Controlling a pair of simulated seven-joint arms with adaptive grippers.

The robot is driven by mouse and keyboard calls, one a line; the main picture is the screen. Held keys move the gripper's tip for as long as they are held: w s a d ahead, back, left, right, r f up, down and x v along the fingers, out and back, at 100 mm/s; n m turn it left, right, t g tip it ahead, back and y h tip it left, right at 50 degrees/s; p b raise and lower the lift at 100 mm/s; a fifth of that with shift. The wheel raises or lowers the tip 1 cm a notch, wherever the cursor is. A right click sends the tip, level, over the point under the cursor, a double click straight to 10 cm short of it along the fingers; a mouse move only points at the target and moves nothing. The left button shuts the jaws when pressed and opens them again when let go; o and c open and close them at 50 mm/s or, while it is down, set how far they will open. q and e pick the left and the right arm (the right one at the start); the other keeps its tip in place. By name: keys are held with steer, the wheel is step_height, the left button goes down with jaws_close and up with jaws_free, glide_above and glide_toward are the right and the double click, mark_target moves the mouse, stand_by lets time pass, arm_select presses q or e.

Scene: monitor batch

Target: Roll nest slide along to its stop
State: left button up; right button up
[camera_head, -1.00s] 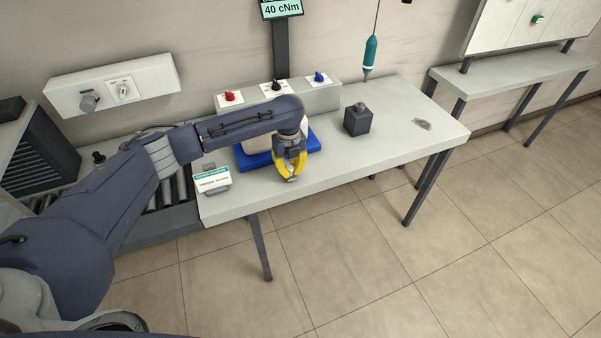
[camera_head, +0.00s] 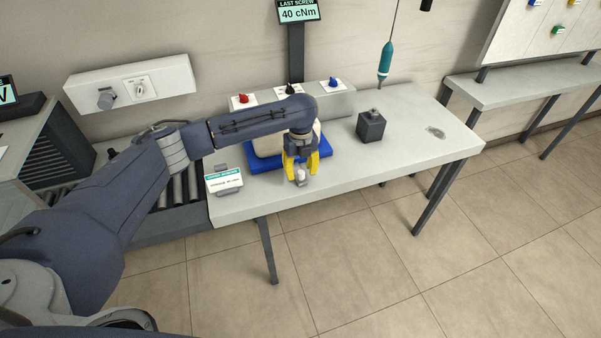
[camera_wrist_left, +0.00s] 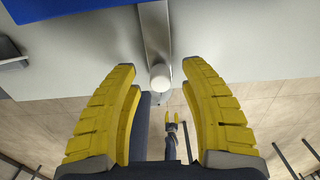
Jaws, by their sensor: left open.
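The blue nest (camera_head: 318,158) lies on the table behind my left gripper, with a pale block (camera_head: 268,144) on it. In the left wrist view a corner of the blue nest (camera_wrist_left: 60,8) shows at the top. A grey bar (camera_wrist_left: 154,35) runs from beside it to a pale round knob (camera_wrist_left: 160,78). The knob (camera_head: 300,174) is at the table's front edge in the head view. My left gripper (camera_head: 301,172) is open, its yellow fingers on either side of the knob with gaps to both (camera_wrist_left: 160,72).
A label stand (camera_head: 224,180) is left of the nest. A dark block (camera_head: 371,126) stands to the right, below a hanging teal screwdriver (camera_head: 385,62). Coloured switches sit on a box (camera_head: 320,100) behind. The table's right part (camera_head: 410,150) is mostly clear.

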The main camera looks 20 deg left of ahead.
arm_select(q)
step_height(320, 180, up, 11)
steer(key=shift+f, duration=0.2)
stand_by(0.6)
